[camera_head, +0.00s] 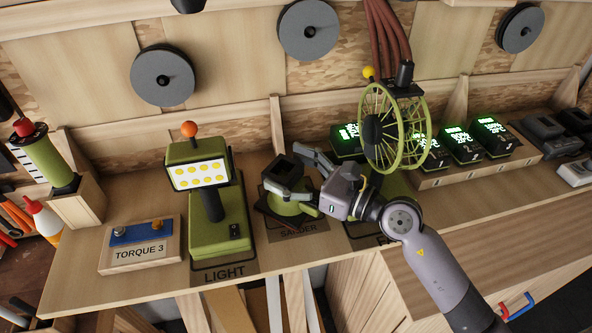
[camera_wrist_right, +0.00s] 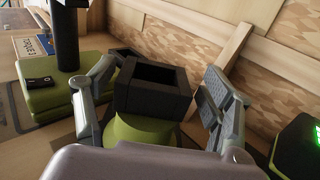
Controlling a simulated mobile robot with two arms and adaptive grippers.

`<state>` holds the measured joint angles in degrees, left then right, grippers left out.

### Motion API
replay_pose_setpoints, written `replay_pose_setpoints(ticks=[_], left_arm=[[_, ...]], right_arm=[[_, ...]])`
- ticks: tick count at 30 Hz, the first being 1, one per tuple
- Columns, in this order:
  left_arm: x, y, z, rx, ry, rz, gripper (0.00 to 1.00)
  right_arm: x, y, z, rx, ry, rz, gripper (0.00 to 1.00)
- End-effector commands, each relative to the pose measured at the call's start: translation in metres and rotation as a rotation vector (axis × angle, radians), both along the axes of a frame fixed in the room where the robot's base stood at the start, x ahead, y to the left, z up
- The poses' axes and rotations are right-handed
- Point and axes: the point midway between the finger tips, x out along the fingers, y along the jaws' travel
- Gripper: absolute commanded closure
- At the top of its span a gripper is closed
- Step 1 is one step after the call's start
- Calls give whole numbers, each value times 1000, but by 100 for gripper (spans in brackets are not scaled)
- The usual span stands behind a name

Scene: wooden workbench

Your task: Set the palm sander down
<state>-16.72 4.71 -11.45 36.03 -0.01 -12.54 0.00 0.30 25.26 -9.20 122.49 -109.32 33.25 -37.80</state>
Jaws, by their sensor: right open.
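The palm sander (camera_head: 289,205), green with a black square top, stands upright on the dark mat labelled SANDER (camera_head: 299,230) on the bench. My right gripper (camera_head: 308,183) comes from the right and is open around the sander. In the right wrist view the sander (camera_wrist_right: 145,132) sits between the spread fingers of the gripper (camera_wrist_right: 150,95), with space between its black top and the right finger. Whether the left finger touches it I cannot tell. The sander's underside is hidden. My left gripper is not in view.
A green work light (camera_head: 217,222) stands left of the sander on the LIGHT mat. A green caged fan (camera_head: 393,128) stands close behind my right wrist. Chargers with lit displays (camera_head: 460,145) are at right. A TORQUE 3 block (camera_head: 140,252) is at left.

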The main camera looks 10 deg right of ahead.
Motion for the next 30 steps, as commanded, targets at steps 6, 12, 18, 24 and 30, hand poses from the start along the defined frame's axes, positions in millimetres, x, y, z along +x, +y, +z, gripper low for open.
replay_pose_setpoints(ticks=[6, 12, 18, 24, 30], left_arm=[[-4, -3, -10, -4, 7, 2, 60], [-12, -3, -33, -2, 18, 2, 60], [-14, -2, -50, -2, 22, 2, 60], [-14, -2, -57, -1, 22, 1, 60], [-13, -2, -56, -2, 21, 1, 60]], right_arm=[[-14, -15, -2, -3, 0, -2, 25], [-48, -46, -4, -6, 1, 1, 25], [-72, -72, -2, -1, 1, -2, 25], [-84, -83, 2, 0, 0, -1, 25], [-86, -85, 4, 1, -1, 1, 25]])
